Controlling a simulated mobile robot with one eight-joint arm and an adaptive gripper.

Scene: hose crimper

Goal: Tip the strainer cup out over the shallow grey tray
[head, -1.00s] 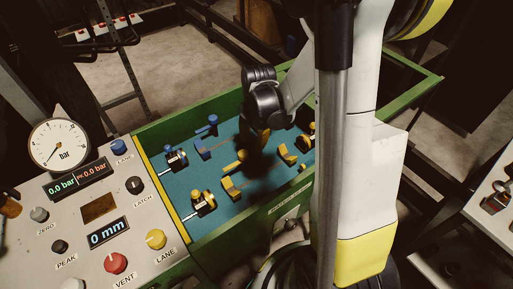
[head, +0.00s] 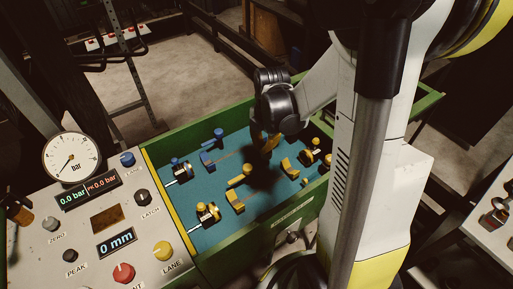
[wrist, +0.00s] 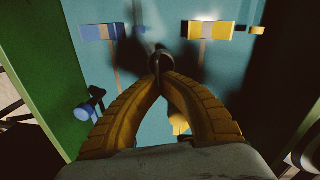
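My gripper (head: 268,150) hangs over the teal bed of the green-framed bench, pointing down. In the wrist view its yellow fingers (wrist: 160,80) come together at the tips on a small dark, round-rimmed piece (wrist: 160,60). It may be the strainer cup, but the fingers hide most of it and I cannot tell for sure. In the head view the fingertips are dark and the piece does not show clearly. I cannot make out a shallow grey tray in either view.
The teal bed (head: 215,235) carries blue (head: 207,160) and yellow blocks (head: 235,201) and clamp-like fittings (head: 207,213). A green rail (head: 180,133) runs around it. A control panel (head: 80,225) with a gauge (head: 71,157) stands at left. A pale table (head: 490,235) stands at right.

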